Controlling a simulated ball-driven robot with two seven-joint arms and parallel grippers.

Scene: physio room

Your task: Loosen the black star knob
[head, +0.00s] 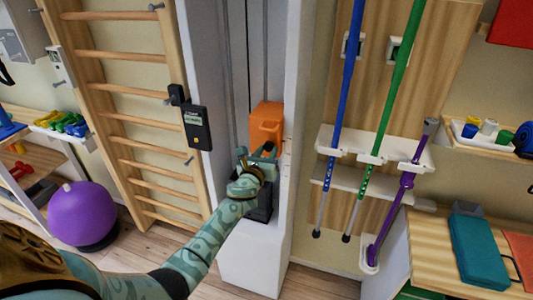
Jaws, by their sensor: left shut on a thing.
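My left gripper (262,160) reaches in from the lower left on its green patterned arm. It is shut at the lower front of an orange block (267,116) on a white upright column (211,75). The black star knob is hidden by the gripper's jaws, and I cannot make out its shape. A black part (262,206) shows just below the gripper. My right gripper is not in view.
A black handheld device (196,127) hangs left of the column, beside wooden wall bars (139,140). Blue (341,95) and green (392,85) poles and a purple crutch (390,220) stand in a white rack at the right. A purple ball (82,212) lies on the floor at left.

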